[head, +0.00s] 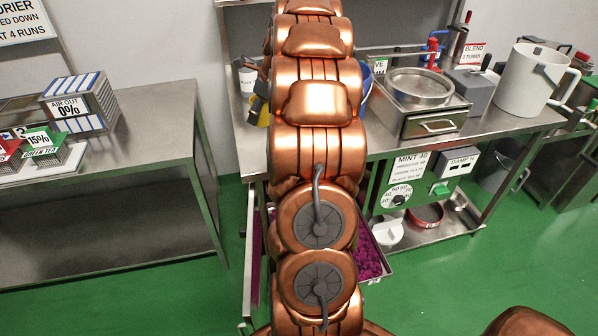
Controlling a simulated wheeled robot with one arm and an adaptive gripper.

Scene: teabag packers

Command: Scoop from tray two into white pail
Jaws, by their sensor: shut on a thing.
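My copper arm runs up the middle of the view, and my gripper does not show. A large white pail (525,85) with a handle stands upright at the right end of the steel bench. A tray (381,273) of purple material (368,258) shows partly behind my arm, low and beside the bench front. Its left part is hidden by my arm, and I cannot read a number on it. No scoop can be made out.
A steel box with a round sieve (420,87) stands on the bench (400,140), left of the white pail. A blue bucket (364,88) is partly behind my arm. Another steel table (150,150) with labelled boxes (80,105) is at left. Green floor lies between them.

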